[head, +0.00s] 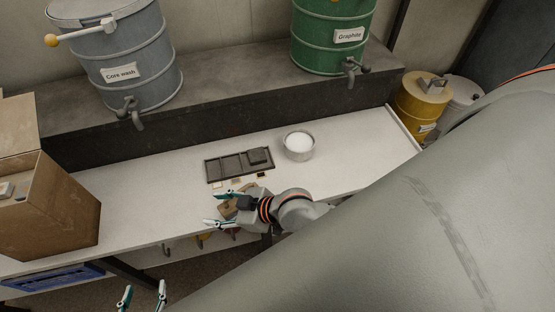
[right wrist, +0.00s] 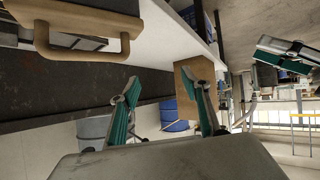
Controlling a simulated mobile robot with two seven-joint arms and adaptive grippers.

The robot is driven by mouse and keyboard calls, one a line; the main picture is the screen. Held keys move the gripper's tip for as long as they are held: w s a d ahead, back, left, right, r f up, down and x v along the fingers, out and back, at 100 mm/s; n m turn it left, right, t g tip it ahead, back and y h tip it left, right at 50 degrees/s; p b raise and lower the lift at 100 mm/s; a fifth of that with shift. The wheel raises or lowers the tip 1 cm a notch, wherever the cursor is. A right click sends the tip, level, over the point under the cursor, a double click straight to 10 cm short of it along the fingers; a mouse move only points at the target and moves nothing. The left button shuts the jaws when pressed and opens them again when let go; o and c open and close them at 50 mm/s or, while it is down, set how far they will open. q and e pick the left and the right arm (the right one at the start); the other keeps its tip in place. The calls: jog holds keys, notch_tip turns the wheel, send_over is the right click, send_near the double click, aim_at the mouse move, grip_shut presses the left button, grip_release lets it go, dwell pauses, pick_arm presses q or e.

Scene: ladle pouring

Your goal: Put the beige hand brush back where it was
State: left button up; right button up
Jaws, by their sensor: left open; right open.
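My left gripper (head: 142,297) is open and empty, low in the head view.
A dark compartmented tray (head: 226,168) and a bowl of white material (head: 298,156) stand on the white table (head: 140,200). A cardboard box (head: 60,215) is at the left. Grey (head: 130,55) and green (head: 335,40) drums stand behind. The table's right end is clear.

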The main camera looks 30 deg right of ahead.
jog(key=s+d+f+m+t+h, duration=0.1)
jog(key=s+d+f+m+h, duration=0.1)
jog(key=d, duration=0.5)
jog(key=s+d+f+m+h, duration=0.3)
jog(key=s+d+f, duration=0.1)
jog(key=s+d, duration=0.2)
jog(key=shift+s+d+t, duration=0.4)
jog(key=shift+s, duration=0.05)
jog(key=shift+f, duration=0.1)
dwell(0.3)
